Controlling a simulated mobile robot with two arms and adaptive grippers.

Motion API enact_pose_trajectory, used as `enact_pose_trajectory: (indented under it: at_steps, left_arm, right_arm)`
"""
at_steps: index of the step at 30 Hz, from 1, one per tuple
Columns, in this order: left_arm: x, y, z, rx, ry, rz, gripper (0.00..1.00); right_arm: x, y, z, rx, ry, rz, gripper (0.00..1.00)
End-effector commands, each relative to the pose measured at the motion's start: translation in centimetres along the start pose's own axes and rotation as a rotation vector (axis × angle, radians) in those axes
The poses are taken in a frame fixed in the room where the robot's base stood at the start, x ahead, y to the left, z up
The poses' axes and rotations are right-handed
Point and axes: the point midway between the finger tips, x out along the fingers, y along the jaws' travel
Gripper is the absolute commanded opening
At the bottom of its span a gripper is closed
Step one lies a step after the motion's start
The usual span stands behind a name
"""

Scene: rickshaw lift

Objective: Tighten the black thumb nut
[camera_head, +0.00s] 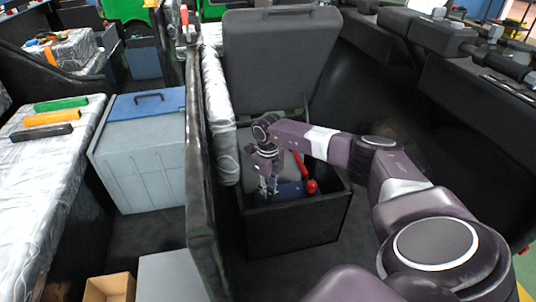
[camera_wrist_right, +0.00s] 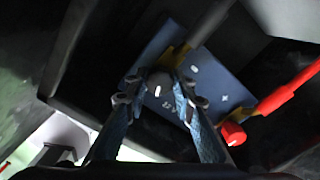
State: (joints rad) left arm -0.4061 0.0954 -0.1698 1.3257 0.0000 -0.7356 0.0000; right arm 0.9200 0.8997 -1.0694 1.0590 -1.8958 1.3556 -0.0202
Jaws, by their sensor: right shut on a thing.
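The black thumb nut (camera_wrist_right: 160,84) is a round dark knob with a white mark, set on a blue plate (camera_wrist_right: 222,88) in the right wrist view. My right gripper (camera_wrist_right: 155,92) has its two fingers on either side of the nut and is shut on it. In the head view my right gripper (camera_head: 268,187) points down into an open black box (camera_head: 298,232), at the left end of the blue plate (camera_head: 291,189). The nut is hidden there by the gripper. My left gripper is not in view.
A red lever (camera_wrist_right: 290,88) and a red knob (camera_wrist_right: 233,134) are close beside the plate. The box's raised grey lid (camera_head: 280,60) stands behind. A dark wall (camera_head: 200,180) runs along the left. A grey-blue bin (camera_head: 140,150) stands beyond it.

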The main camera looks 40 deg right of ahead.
Motion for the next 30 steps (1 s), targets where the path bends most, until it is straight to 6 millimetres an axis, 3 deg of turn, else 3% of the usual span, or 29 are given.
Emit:
enact_pose_trajectory:
  at_steps: [11,12,16,25,30]
  left_arm:
    - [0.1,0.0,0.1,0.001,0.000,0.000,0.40]
    - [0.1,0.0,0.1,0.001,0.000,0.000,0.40]
    - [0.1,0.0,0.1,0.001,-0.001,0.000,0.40]
    - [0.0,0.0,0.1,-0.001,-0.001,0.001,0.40]
    - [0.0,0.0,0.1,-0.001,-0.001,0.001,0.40]
  right_arm:
    - [-0.1,-0.1,0.1,0.005,-0.002,-0.001,0.00]
    - [-0.1,-0.1,0.1,0.004,-0.002,-0.001,0.26]
    - [-0.1,-0.1,0.0,0.004,-0.002,-0.001,0.40]
    - [-0.1,0.0,0.0,0.003,-0.001,0.000,0.41]
    - [-1.9,-0.1,0.1,0.003,-0.004,-0.001,0.41]
